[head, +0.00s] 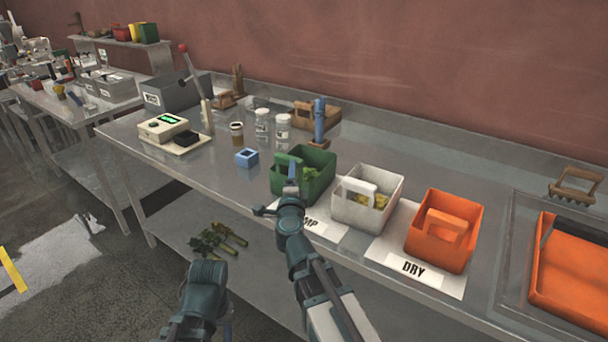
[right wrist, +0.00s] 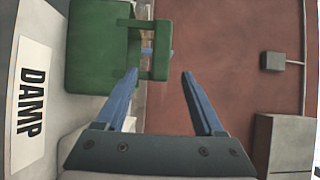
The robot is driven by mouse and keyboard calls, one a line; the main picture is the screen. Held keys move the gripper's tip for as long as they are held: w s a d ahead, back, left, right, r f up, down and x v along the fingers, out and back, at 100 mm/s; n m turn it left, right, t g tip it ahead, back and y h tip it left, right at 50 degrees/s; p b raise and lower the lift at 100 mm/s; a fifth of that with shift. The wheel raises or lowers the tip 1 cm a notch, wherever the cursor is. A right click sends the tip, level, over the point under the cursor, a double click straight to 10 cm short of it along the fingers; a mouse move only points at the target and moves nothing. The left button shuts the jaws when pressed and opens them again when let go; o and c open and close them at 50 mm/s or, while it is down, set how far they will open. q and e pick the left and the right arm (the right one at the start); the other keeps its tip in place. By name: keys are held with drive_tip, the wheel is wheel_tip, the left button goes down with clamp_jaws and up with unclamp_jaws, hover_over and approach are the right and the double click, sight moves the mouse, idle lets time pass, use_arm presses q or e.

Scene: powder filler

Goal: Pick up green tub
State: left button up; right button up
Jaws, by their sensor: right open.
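The green tub (head: 318,184) stands on the metal bench in the head view, at the left of a row of tubs, with yellow-green pieces inside. In the right wrist view the tub (right wrist: 88,50) fills the upper left, and its green handle (right wrist: 160,52) shows just past the fingertips. My right gripper (head: 291,172) is at the tub's near side in the head view.
A white tub (head: 385,215) and an orange tub (head: 425,250) stand to the right, with a DRY label (head: 412,267). The DAMP label (right wrist: 32,105) lies by the green tub. A small blue box (head: 246,158) and jars (head: 262,124) are left. An orange tray (head: 570,275) is far right.

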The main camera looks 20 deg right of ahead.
drive_tip(key=x, duration=1.1)
drive_tip(key=shift+w, duration=0.25)
drive_tip(key=shift+s+a, duration=0.1)
clamp_jaws()
idle(1.0)
